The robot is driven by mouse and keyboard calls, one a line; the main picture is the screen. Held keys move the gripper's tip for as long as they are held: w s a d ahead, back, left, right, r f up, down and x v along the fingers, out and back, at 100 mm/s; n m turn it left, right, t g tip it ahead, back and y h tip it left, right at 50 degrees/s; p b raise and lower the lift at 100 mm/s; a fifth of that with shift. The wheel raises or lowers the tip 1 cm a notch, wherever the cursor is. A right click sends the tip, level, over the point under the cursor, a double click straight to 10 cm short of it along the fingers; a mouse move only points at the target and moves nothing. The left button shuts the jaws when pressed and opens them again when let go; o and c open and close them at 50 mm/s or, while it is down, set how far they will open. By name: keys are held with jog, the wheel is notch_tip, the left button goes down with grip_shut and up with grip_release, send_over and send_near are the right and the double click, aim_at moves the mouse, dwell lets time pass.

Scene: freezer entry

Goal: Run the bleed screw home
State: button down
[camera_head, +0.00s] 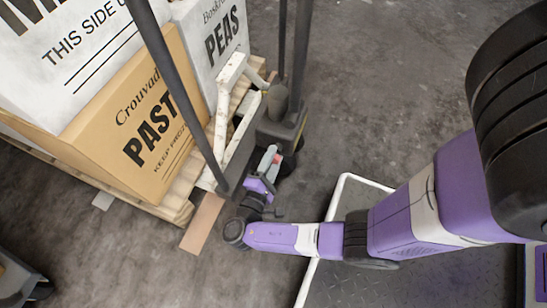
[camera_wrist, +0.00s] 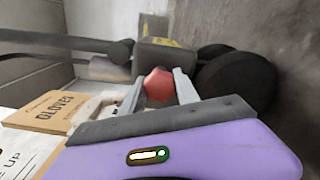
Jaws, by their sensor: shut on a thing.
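The bleed screw shows as a red, faceted head (camera_wrist: 158,86) between my fingertips in the wrist view. My gripper (camera_wrist: 160,84) is shut on it, with one grey finger on each side. Behind the screw is a dark housing (camera_wrist: 165,55) with a yellowish label, beside dark round wheels (camera_wrist: 235,80). In the head view, my gripper (camera_head: 269,159) reaches the low end of a dark wheeled truck (camera_head: 280,128). A speck of red shows there. The screw's shaft and the hole it sits in are hidden, so I cannot tell how deep it is.
A wooden pallet (camera_head: 180,200) carries a brown pasta carton (camera_head: 145,125) and white cartons, one marked peas (camera_head: 215,40). Dark upright bars of the truck rise close to my gripper. A white-railed plate (camera_head: 335,205) lies below my arm. Concrete floor at the upper right is clear.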

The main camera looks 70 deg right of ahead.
jog(key=m, duration=0.4)
jog(key=shift+a, duration=0.1)
jog(key=m, duration=0.8)
jog(key=shift+m, duration=0.3)
jog(key=m, duration=0.3)
jog(key=shift+m, duration=0.4)
jog(key=m, duration=1.2)
jog(key=shift+m, duration=1.9)
